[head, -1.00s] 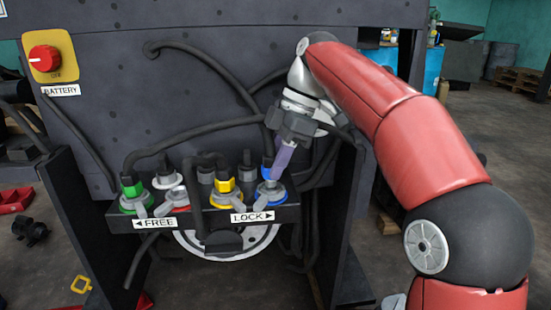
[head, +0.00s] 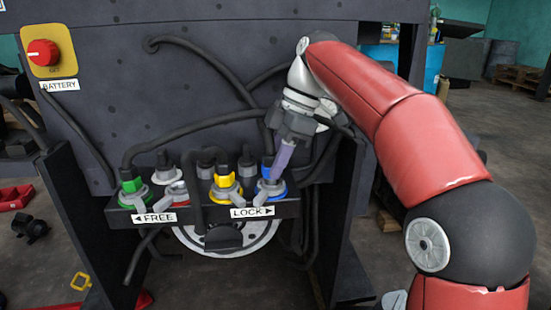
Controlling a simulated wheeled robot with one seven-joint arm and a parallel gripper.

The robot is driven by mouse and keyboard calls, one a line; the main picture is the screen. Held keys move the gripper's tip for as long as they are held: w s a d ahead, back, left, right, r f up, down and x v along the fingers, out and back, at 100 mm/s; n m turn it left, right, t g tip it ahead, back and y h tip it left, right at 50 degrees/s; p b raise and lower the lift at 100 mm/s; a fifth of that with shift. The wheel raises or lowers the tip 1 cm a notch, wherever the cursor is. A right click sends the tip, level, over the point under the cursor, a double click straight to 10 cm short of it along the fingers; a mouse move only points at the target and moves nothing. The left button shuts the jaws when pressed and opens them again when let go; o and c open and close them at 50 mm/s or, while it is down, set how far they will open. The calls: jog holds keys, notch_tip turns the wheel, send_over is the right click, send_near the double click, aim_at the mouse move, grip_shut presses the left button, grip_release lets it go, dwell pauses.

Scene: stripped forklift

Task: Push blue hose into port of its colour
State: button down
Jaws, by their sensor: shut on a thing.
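The blue hose's plug (head: 268,168) shows as a blue patch beside my gripper's purple fingers. My gripper (head: 281,168) reaches down from the upper right and is shut on this plug, its fingers hiding part of it. The blue port (head: 280,193) is a blue ring with a grey lever at the right end of the dark port rail. The plug stands roughly upright directly over the port, its lower end at the ring. I cannot tell how deep it sits. The dark hose runs behind my gripper and is partly hidden.
Left of the blue port are a yellow plug (head: 223,181), a white-and-red port (head: 177,190) and a green plug (head: 131,186). Dark hoses arch close above the rail. The LOCK label (head: 252,211) and FREE label (head: 158,217) are on its front. Dark upright plates flank it.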

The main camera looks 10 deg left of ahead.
jog(key=shift+f+b, duration=0.35)
jog(key=shift+f, duration=0.2)
jog(key=shift+r, duration=0.1)
jog(key=c, duration=1)
grip_release()
jog(key=shift+o, duration=0.2)
